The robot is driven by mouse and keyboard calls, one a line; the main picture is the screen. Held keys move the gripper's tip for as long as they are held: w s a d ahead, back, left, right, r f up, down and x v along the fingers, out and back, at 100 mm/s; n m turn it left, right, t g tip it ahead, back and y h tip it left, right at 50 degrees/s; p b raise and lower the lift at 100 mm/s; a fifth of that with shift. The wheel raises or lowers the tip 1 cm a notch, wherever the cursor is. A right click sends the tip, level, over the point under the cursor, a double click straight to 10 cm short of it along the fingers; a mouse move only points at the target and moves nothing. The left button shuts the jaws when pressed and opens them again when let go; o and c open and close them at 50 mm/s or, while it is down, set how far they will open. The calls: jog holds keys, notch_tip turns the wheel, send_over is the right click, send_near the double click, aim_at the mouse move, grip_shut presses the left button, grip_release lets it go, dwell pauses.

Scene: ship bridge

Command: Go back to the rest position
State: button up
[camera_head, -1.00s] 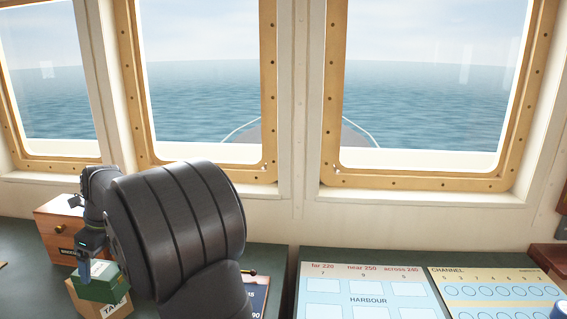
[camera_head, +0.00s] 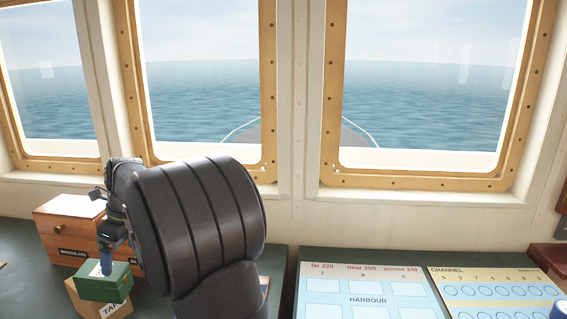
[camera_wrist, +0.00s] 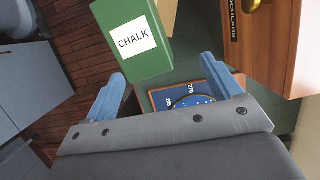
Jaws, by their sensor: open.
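My gripper (camera_head: 106,266) is at the left of the head view, beside or above a green box (camera_head: 103,288). In the wrist view my gripper (camera_wrist: 164,70) is open, its two blue fingers wide apart with nothing held between them. The green box (camera_wrist: 157,62) shows there with a white CHALK label, ahead of the fingers and toward the left one. I cannot tell whether a finger touches it. The green box sits on a tan box (camera_head: 88,304) with a partly hidden label. My dark arm hides part of the desk.
A wooden box with a knob (camera_head: 68,238), labelled for binoculars, stands behind the green box. A blue dial card (camera_wrist: 160,98) lies below the gripper. A harbour chart (camera_head: 367,300) and a channel chart (camera_head: 495,277) lie to the right. Windows stand behind the desk.

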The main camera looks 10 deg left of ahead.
jog(key=w+d+m+t, duration=0.1)
jog(key=w+d+m, duration=0.2)
jog(key=w+d, duration=0.8)
jog(key=w+d+m+t, duration=0.15)
jog(key=w+d, duration=0.45)
jog(key=d, duration=0.9)
jog(key=w+d+f+m, duration=0.1)
jog(key=w+d+m, duration=0.1)
jog(key=d, duration=1.1)
jog(key=w+d+f+m+h, duration=0.1)
jog(key=d+m, duration=0.3)
jog(key=d, duration=0.8)
jog(key=shift+w+d, duration=0.35)
jog(key=shift+w, duration=0.55)
jog(key=shift+o, duration=0.3)
